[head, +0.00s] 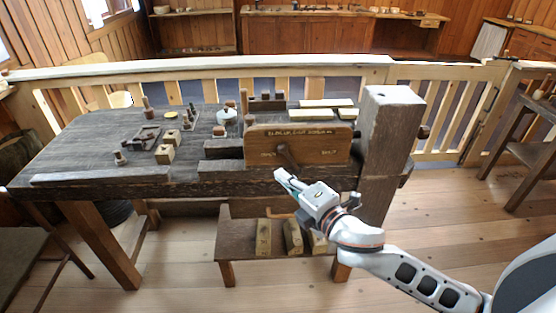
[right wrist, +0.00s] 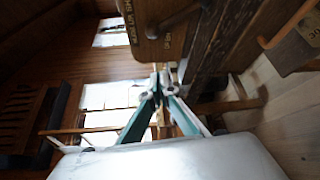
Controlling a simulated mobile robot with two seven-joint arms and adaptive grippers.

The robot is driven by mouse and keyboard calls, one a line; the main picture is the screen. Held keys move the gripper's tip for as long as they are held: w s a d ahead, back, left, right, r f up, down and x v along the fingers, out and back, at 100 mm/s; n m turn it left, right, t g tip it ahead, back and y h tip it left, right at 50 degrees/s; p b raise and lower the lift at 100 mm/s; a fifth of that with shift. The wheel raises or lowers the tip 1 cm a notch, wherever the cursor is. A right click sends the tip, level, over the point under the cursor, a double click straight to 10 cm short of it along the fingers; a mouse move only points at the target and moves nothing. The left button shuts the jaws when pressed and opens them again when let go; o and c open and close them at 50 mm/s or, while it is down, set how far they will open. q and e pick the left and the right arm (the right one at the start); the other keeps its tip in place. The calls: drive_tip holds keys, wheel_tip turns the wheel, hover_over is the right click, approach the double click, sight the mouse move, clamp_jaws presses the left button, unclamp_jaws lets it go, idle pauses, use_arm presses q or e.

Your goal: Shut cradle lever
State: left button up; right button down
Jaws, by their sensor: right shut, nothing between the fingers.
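A wooden board with dark lettering (head: 325,143) stands at the front edge of the dark workbench (head: 75,150). A dark lever (head: 287,157) is on its front face, slanting down to the right; I take it to be the cradle lever. My right gripper (head: 281,178) is shut and empty, just below and in front of the lever. Its fingertips (right wrist: 160,82) meet in the wrist view; I cannot tell whether they touch anything. My left gripper is not in view.
A thick wooden post (head: 388,125) rises right of the board. Small turned parts and blocks (head: 165,154) lie on the bench's left half. A low stool (head: 230,240) with several wooden pieces stands beneath. A railing (head: 445,110) runs behind.

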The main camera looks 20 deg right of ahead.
sight(290, 159)
drive_tip(key=w, duration=0.6)
drive_tip(key=w+d, duration=0.1)
drive_tip(key=w, duration=0.2)
drive_tip(key=shift+w+f, duration=0.1)
drive_tip(key=shift+f, duration=0.05)
drive_tip(key=shift+d, duration=0.25)
drive_tip(key=shift+d, duration=0.1)
